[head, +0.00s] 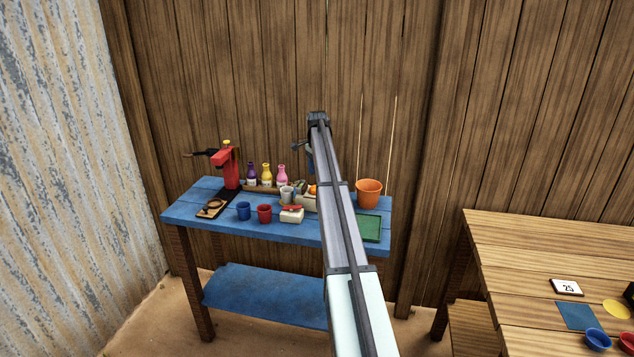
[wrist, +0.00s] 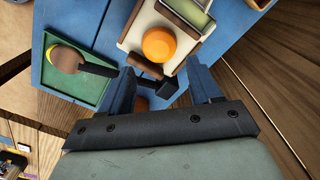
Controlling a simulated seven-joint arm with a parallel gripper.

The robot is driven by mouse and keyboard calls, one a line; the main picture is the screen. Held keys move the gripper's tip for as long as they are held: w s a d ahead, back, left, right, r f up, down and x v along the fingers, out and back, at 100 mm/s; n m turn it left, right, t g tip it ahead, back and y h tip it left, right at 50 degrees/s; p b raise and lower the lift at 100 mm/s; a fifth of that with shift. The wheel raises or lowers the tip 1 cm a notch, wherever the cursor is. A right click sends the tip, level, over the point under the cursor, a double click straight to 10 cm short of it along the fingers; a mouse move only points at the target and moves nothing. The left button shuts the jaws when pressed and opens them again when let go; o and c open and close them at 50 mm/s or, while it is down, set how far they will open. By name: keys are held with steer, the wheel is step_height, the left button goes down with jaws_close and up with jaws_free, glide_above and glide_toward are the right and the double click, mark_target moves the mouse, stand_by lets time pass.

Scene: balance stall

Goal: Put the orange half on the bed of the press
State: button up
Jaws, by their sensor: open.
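The orange half (wrist: 158,43) shows as a round orange shape on a cream holder (wrist: 132,32) in the wrist view. A sliver of it (head: 312,189) shows left of my arm in the head view. My gripper (wrist: 160,68) is open and empty, its fingers pointing toward the orange half with a gap still between them in the picture. The red press (head: 226,168), with a dark lever, stands at the back left of the blue table. My arm hides part of the table's middle.
The blue table (head: 195,213) also holds several bottles (head: 266,175), a blue cup (head: 243,211), a red cup (head: 264,214), an orange bucket (head: 368,193) and a green tray (head: 372,230). A wooden wall stands close behind.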

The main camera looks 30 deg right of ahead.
step_height(320, 180, up, 7)
steer(key=shift+f, duration=0.2)
stand_by(1.2)
